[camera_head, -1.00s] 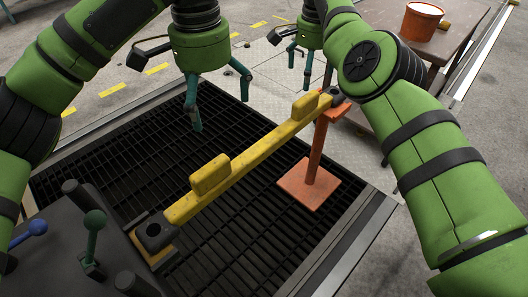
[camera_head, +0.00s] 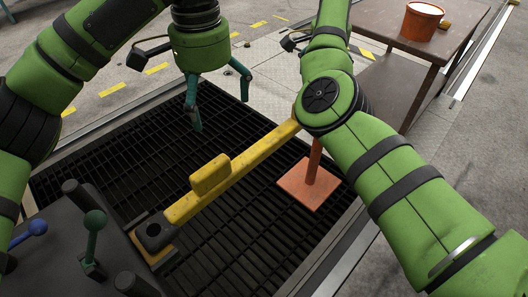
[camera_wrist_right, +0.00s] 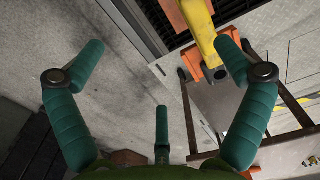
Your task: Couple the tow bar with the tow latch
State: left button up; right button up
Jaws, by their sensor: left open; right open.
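The yellow tow bar (camera_head: 236,170) lies diagonally over the dark grating, with one raised yellow block showing. Its near end has a black eye (camera_head: 155,232) at a dark block (camera_head: 75,250). A green lever (camera_head: 93,235) and a blue lever (camera_head: 30,231) stand on that block; I cannot tell which part is the tow latch. My right arm hides the bar's far end. My left gripper (camera_head: 221,113) is open and empty above the grating, apart from the bar. My right gripper (camera_wrist_right: 160,48) is open and empty; the bar's end (camera_wrist_right: 233,62) shows near its right finger.
An orange stand (camera_head: 310,183) rises from the grating under the bar's far part. A brown table (camera_head: 440,50) with an orange bucket (camera_head: 421,21) stands at the back right. Metal edging (camera_head: 345,240) borders the pit. Grey floor lies behind it.

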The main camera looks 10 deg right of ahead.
aim_at(95, 220)
jog(key=k+l, duration=0.15)
jog(key=l, duration=0.15)
jog(key=k+l, duration=0.15)
jog(key=l, duration=0.2)
jog(key=k+l, duration=0.1)
jog(key=l, duration=0.2)
jog(key=k+l, duration=0.15)
jog(key=l, duration=0.15)
